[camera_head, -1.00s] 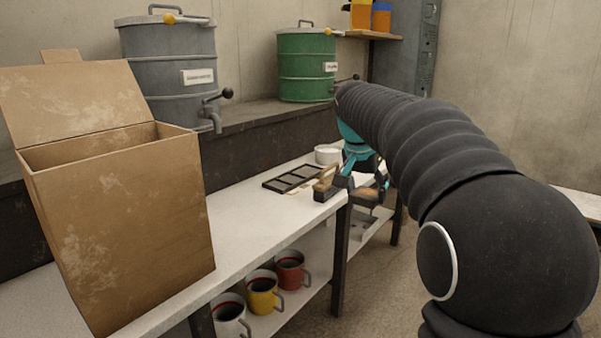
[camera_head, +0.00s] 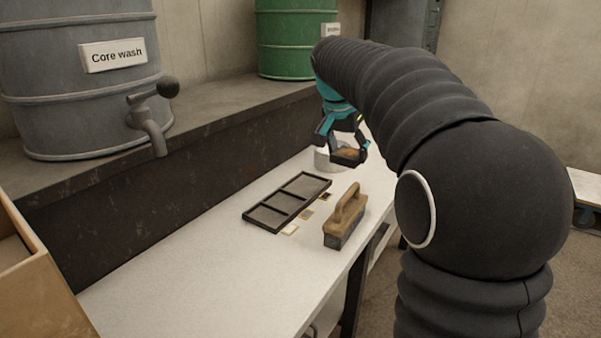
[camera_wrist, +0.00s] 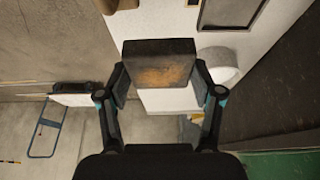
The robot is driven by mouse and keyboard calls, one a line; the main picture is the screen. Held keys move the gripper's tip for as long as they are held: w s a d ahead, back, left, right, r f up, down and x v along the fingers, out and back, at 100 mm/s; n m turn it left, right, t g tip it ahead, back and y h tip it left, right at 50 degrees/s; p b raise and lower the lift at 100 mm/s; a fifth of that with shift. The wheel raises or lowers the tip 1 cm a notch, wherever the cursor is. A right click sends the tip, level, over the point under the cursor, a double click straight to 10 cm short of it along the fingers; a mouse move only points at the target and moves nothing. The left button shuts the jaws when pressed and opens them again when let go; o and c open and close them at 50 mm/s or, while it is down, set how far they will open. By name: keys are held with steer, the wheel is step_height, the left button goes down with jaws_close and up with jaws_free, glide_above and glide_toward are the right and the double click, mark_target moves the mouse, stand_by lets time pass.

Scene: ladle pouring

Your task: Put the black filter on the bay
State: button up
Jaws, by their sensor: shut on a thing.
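My gripper (camera_head: 346,152) is shut on a dark block with a rusty brown patch, which looks like the black filter (camera_wrist: 160,65). In the head view the block is small and partly hidden by the fingers, held near the white round container. A black tray with three bays (camera_head: 250,218) lies flat on the white table, left of and nearer than my gripper. Its bays look empty. Part of the tray's frame shows in the wrist view (camera_wrist: 202,22).
A wooden-handled brush (camera_head: 345,217) stands on the table right of the tray, near the front edge. The white round container (camera_head: 322,160) is just behind my gripper. A grey drum with a tap (camera_head: 80,110) and a green drum (camera_head: 283,45) stand on the ledge. The near table is clear.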

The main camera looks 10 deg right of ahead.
glide_above(307, 185)
steer(key=s+a, duration=0.1)
step_height(307, 185, down, 7)
steer(key=shift+s+r+b, duration=0.1)
steer(key=shift+b, duration=0.25)
steer(key=shift+f+b, duration=0.5)
steer(key=shift+f, duration=1.55)
steer(key=shift+f, duration=0.15)
steer(key=o, duration=1)
